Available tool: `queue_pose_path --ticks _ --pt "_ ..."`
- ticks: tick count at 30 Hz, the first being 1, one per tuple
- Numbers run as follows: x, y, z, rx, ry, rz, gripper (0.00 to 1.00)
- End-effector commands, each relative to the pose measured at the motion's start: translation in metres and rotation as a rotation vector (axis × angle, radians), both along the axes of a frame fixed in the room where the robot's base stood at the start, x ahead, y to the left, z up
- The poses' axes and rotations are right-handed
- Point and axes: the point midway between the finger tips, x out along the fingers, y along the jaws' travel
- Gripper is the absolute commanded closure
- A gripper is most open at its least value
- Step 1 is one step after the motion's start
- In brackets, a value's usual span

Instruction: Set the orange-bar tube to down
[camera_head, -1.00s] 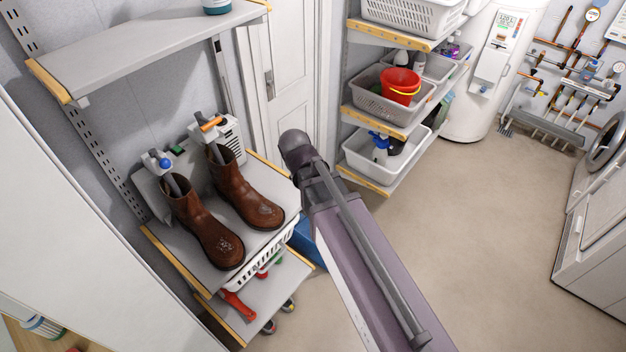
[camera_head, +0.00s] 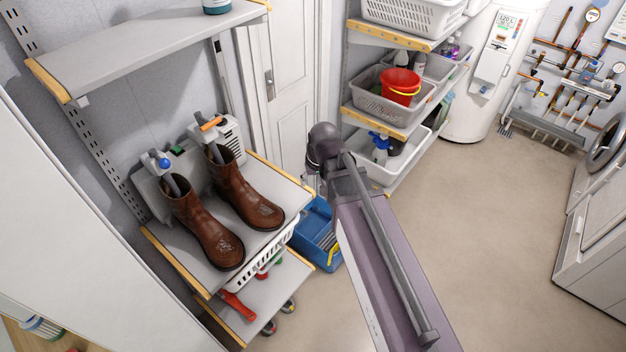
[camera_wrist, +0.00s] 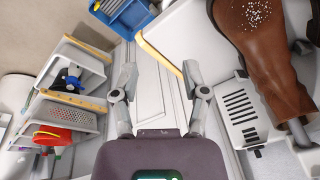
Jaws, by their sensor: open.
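The orange-bar tube (camera_head: 216,153) is a grey tube on a boot dryer on the shelf in the head view. Its orange bar (camera_head: 210,123) sits at the top, and its lower end goes into the right brown boot (camera_head: 245,195). A second grey tube with a blue knob (camera_head: 165,162) stands to its left, in the left boot (camera_head: 205,225). My gripper (camera_wrist: 159,78) is open and empty in the wrist view, with its fingers well apart. It is clear of the boots, which lie to its right there. The orange bar cannot be made out in the wrist view.
The dryer's vented white box (camera_head: 230,135) stands behind the right boot. An upper shelf (camera_head: 140,45) overhangs the dryer on the left. A blue crate (camera_head: 318,235) is on the floor beside the shelves. Shelves with baskets and a red bucket (camera_head: 401,85) stand beyond. Floor is free at right.

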Motion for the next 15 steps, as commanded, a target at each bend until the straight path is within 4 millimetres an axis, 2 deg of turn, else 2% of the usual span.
queue_pose_path --ticks 11,15 --pt "0.0007 0.0007 0.0001 0.003 0.001 0.000 0.42" --pt "0.0035 0.0069 0.0010 0.039 0.013 -0.007 0.42"
